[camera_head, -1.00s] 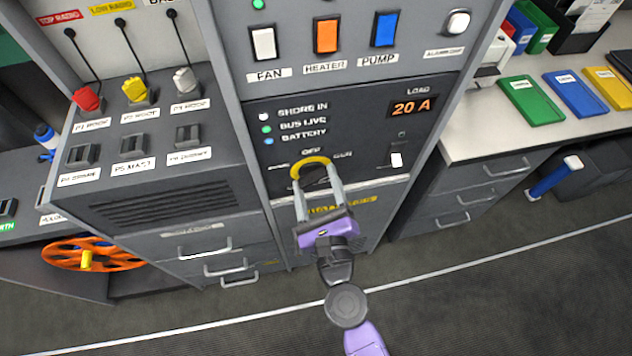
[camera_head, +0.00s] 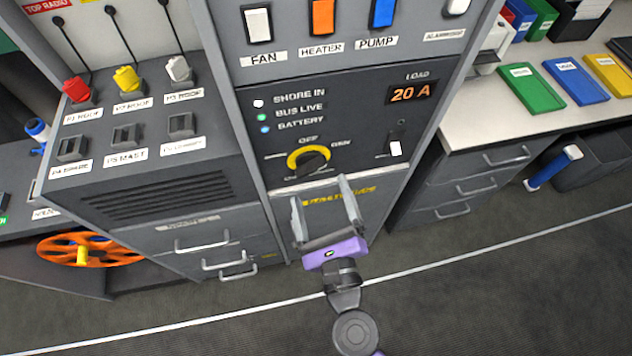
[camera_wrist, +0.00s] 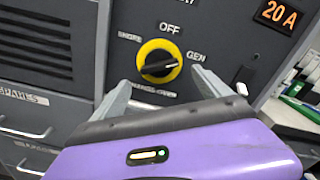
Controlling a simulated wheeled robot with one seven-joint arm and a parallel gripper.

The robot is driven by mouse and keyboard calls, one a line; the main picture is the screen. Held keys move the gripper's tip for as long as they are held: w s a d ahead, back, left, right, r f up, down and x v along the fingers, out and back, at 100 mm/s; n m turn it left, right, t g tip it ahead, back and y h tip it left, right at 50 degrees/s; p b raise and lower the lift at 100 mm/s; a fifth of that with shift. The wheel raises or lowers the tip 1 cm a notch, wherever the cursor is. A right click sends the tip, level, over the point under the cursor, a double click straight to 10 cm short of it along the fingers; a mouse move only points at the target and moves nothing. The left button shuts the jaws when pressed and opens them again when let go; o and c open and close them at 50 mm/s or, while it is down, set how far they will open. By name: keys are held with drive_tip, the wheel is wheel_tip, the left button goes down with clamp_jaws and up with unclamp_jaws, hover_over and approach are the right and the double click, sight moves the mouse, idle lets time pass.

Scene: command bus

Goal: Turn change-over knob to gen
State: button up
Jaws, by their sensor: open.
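The change-over knob (camera_head: 309,160) is a black knob with a yellow ring on the dark panel, under the OFF label. It also shows in the wrist view (camera_wrist: 158,63), where its bar lies nearly level and its light pointer mark is on the right, roughly toward the GEN label (camera_wrist: 196,56). My gripper (camera_head: 320,190) is open and empty, backed off below and in front of the knob. In the wrist view, my gripper's fingers (camera_wrist: 160,78) stand apart on either side below the knob, not touching it.
Above the knob are indicator lights and an orange 20 A display (camera_head: 411,94). A small white switch (camera_head: 396,148) sits to the right. Drawers with handles (camera_head: 202,244) stand at lower left. The floor in front is clear.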

drive_tip(key=shift+v, duration=1.05)
drive_tip(key=s+d+r+n+g+h, duration=0.1)
drive_tip(key=s+d+r+n, duration=0.3)
drive_tip(key=s+d+n, duration=0.6)
drive_tip(key=s+d+r+n+g+h+p, duration=0.1)
drive_tip(key=s+d+r+n+h, duration=0.3)
drive_tip(key=s+d+n, duration=0.6)
drive_tip(key=s+n, duration=0.4)
drive_tip(key=n, duration=0.3)
drive_tip(key=shift+s+g, duration=0.2)
drive_tip(key=shift+g, duration=0.1)
